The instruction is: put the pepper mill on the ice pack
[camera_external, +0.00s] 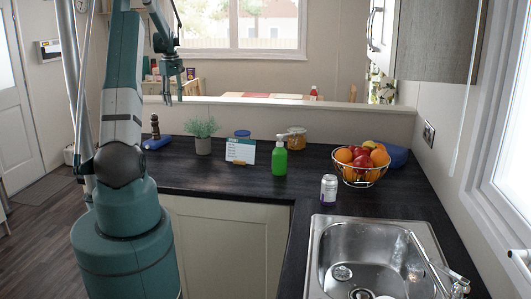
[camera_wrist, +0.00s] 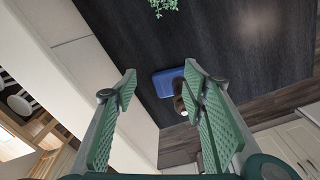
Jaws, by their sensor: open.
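The pepper mill (camera_external: 155,127) is dark and upright at the far left end of the black counter. The blue ice pack (camera_external: 158,143) lies flat just in front of it and hides the mill's foot. In the wrist view the ice pack (camera_wrist: 166,82) is ahead between my fingers. The mill (camera_wrist: 179,97) overlaps its lower right edge and is partly hidden by my right finger. I cannot tell whether mill and pack touch. My gripper (camera_external: 174,99) is open and empty, above the counter and to the right of the mill; its fingers also show in the wrist view (camera_wrist: 161,75).
A potted plant (camera_external: 202,135), a blue-lidded jar (camera_external: 242,135), a small sign (camera_external: 240,151) and a green soap bottle (camera_external: 279,157) stand right of the pack. A can (camera_external: 328,189), a fruit bowl (camera_external: 361,165) and the sink (camera_external: 370,255) are farther right. A low ledge (camera_external: 285,106) runs behind.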

